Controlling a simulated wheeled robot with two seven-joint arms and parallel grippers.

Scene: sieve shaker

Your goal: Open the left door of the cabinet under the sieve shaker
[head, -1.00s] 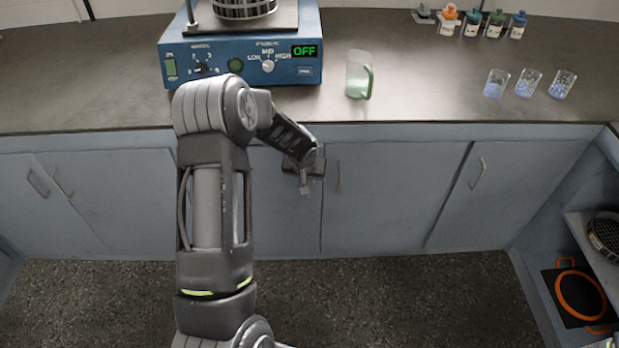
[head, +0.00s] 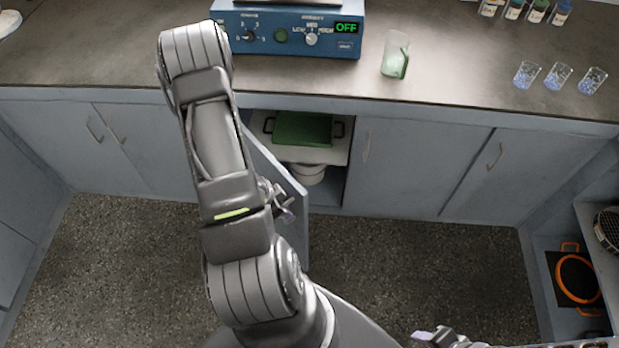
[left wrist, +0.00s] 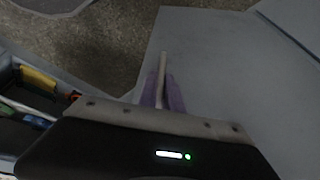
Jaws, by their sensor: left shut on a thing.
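The sieve shaker (head: 268,40), a blue unit reading OFF, stands on the counter. Below it the left cabinet door (head: 270,160) is swung part way out, and the cabinet interior shows. My left gripper (head: 286,203) is at the door's free edge. In the left wrist view the gripper's purple fingers (left wrist: 162,94) are shut on the pale door handle (left wrist: 163,64), with the door panel (left wrist: 215,75) beside it. My arm hides part of the door. The right door (head: 405,165) is closed. My right gripper (head: 440,338) shows only partly at the bottom edge.
Inside the cabinet are a green object (head: 303,129) on a shelf and a white container (head: 306,173) below. The floor (head: 410,255) in front is clear.

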